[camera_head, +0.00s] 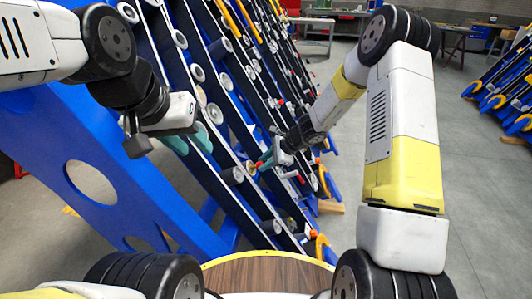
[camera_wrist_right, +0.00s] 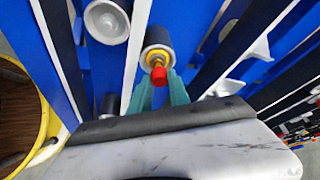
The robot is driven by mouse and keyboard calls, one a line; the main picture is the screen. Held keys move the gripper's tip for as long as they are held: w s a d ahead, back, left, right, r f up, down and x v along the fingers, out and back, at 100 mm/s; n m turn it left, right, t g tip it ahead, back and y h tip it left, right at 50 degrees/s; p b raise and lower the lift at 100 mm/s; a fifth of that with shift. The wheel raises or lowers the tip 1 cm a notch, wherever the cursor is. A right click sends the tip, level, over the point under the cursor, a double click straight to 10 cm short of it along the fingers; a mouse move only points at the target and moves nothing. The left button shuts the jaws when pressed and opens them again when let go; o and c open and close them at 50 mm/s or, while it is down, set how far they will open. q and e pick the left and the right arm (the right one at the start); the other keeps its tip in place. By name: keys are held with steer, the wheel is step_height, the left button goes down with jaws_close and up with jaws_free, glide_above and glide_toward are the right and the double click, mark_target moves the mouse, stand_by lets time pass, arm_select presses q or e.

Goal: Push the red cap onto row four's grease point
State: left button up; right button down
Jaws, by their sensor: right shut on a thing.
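The red cap (camera_wrist_right: 159,75) is between the teal fingertips of my right gripper (camera_wrist_right: 160,92), which is shut on it. In the wrist view the cap lines up with the yellow-ringed end of a grey roller (camera_wrist_right: 157,40), and it overlaps the lower part of the ring (camera_wrist_right: 157,57). I cannot tell whether they touch or how far the cap is on. In the head view my right gripper (camera_head: 268,160) and the red cap (camera_head: 259,165) are at the roller rack. My left gripper (camera_head: 194,142) is further left, its two teal fingers apart and apparently empty. Row numbers are not readable.
The sloping chassis has blue bars and dark slats with several grey rollers (camera_wrist_right: 106,20) close beside the working spot. A large blue side plate (camera_head: 120,150) with round holes stands at left. A wooden round top with a yellow rim (camera_head: 275,256) is at the bottom.

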steer(key=shift+w+a+f, duration=0.15)
steer(key=shift+a+f, duration=0.25)
steer(key=shift+a, duration=0.25)
steer(key=c, duration=1.1)
jaws_free()
steer(key=shift+c, duration=0.2)
steer(key=shift+r, duration=0.1)
steer(key=v, duration=0.7)
steer(key=shift+d, duration=0.3)
steer(key=shift+r, duration=0.15)
